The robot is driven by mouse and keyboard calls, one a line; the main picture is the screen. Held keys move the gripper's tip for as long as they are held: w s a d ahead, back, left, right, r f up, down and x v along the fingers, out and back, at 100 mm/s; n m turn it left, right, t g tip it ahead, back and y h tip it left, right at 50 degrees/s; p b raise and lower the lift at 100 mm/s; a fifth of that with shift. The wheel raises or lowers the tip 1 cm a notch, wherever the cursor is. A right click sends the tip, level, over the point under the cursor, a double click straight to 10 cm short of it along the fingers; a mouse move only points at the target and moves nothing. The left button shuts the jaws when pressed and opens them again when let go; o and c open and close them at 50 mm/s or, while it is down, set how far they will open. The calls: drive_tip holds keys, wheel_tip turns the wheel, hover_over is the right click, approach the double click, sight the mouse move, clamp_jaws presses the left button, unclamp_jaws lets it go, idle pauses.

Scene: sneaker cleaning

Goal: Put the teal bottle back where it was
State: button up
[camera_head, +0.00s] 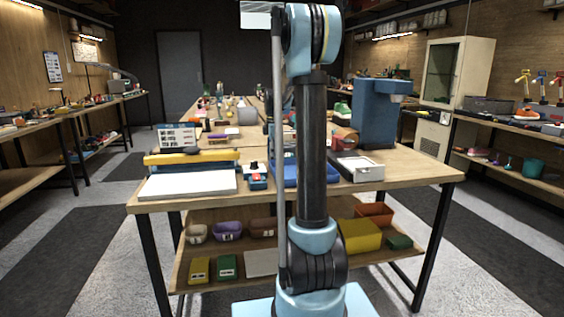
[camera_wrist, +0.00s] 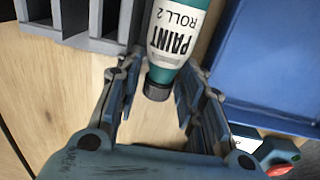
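The teal bottle (camera_wrist: 172,45), with a white label reading PAINT ROLL 2 and a dark cap, is at the top middle of the wrist view. Its cap points toward my gripper (camera_wrist: 165,75). My gripper's fingers are spread on either side of the cap, with visible gaps at both sides. The bottle's far end is cut off by the frame's top edge. I cannot tell whether it stands or leans. In the head view my arm hides the gripper, and I cannot make out the bottle.
A grey slotted holder (camera_wrist: 95,42) is left of the bottle, and a blue tray (camera_wrist: 270,70) is at right. Bare wood lies between them. On the workbench (camera_head: 415,168) are a white board (camera_head: 188,184), a blue machine (camera_head: 375,113) and a white-topped box (camera_head: 358,168).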

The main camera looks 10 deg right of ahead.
drive_tip(key=shift+f, duration=0.15)
clamp_jaws()
